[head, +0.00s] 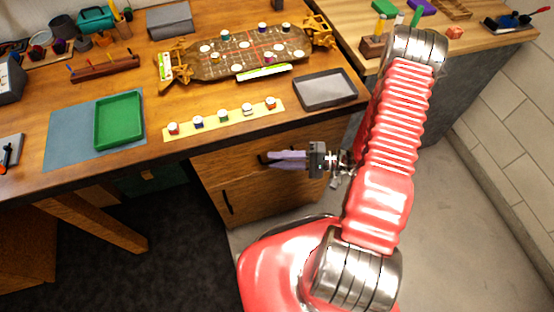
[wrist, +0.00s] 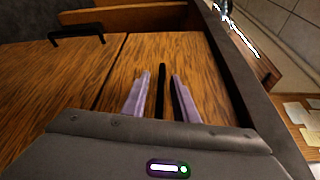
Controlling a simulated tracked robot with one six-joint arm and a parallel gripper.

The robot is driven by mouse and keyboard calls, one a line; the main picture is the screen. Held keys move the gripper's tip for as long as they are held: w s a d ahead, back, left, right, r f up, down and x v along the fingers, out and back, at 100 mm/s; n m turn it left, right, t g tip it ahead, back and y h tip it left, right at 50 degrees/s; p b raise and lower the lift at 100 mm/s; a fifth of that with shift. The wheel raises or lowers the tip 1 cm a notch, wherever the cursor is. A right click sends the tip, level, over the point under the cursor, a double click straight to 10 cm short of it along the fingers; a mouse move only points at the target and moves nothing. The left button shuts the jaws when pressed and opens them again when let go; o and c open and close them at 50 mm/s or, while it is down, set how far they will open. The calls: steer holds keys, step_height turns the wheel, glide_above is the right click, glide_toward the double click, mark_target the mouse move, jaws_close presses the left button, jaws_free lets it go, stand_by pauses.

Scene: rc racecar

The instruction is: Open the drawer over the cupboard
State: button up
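The wooden drawer (head: 225,155) is just under the desk top, and its front looks flush with the cupboard (head: 262,200) below. In the wrist view the drawer front (wrist: 142,62) is the right-hand panel, with its black bar handle (wrist: 161,85). My gripper (head: 272,160) is at the drawer front, its pale lavender fingers pointing at it. In the wrist view my gripper (wrist: 160,95) is open, one finger on each side of the handle, with gaps on both sides. How deep the handle sits between the fingers is hard to tell. The cupboard's own handle (wrist: 77,32) is left of the seam.
The dark desk edge (wrist: 236,80) runs close beside my gripper. Above, the desk holds a grey tray (head: 325,89), a yellow strip with several small pots (head: 223,118) and a green tray (head: 119,120). Grey floor (head: 480,225) is clear at right.

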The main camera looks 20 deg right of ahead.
steer(key=shift+c, duration=0.6)
jaws_close()
steer(key=shift+f, duration=0.1)
stand_by(0.6)
steer(key=shift+a, duration=0.25)
steer(key=shift+s+d, duration=0.15)
steer(key=shift+d, duration=0.05)
